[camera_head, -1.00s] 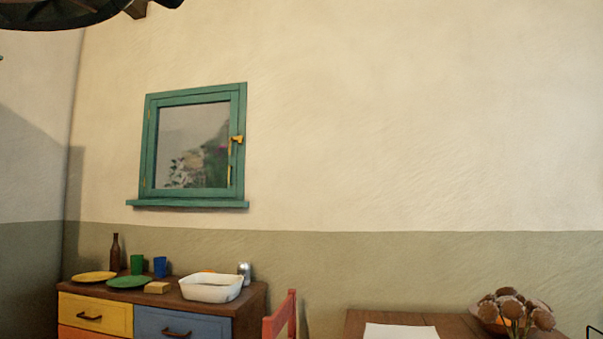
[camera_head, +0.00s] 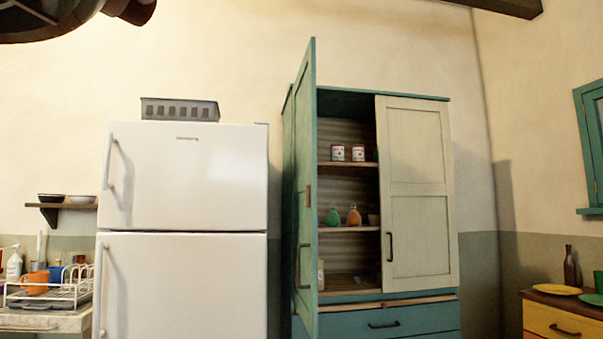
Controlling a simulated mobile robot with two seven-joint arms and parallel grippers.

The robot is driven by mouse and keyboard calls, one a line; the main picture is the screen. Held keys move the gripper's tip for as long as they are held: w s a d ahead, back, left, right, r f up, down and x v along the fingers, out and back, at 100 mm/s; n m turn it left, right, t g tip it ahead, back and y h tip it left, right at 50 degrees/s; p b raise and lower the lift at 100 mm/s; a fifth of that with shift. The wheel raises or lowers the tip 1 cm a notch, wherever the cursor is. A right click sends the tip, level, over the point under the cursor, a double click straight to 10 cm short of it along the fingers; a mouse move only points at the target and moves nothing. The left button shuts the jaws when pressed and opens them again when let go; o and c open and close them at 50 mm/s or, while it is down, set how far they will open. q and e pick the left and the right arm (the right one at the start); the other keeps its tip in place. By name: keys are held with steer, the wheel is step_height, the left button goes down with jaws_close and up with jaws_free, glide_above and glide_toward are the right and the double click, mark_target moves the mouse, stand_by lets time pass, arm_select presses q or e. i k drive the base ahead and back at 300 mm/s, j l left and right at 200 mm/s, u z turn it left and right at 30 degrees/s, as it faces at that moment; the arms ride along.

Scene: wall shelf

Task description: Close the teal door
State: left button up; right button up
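The teal door (camera_head: 304,190) is the left door of a tall teal cabinet (camera_head: 375,322). It stands wide open, swung out toward me, so I see it nearly edge-on, with a dark handle (camera_head: 299,266) on it. The cream right door (camera_head: 418,190) of the cabinet is shut. Shelves inside hold two white tins (camera_head: 347,153), a green and an orange item (camera_head: 344,216) and a small pot. Neither of my grippers shows in this view.
A white fridge (camera_head: 185,230) stands just left of the cabinet, with a grey basket (camera_head: 180,109) on top. A dish rack (camera_head: 50,292) is at far left. A dresser (camera_head: 560,315) with plates and a bottle (camera_head: 570,267) is at right. A teal window (camera_head: 592,150) hangs above it.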

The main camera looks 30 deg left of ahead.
mark_target(304, 220)
steer(key=j+u, duration=0.15)
steer(key=u, duration=0.25)
steer(key=j+u, duration=0.2)
steer(key=u, duration=0.2)
steer(key=k+j, duration=0.05)
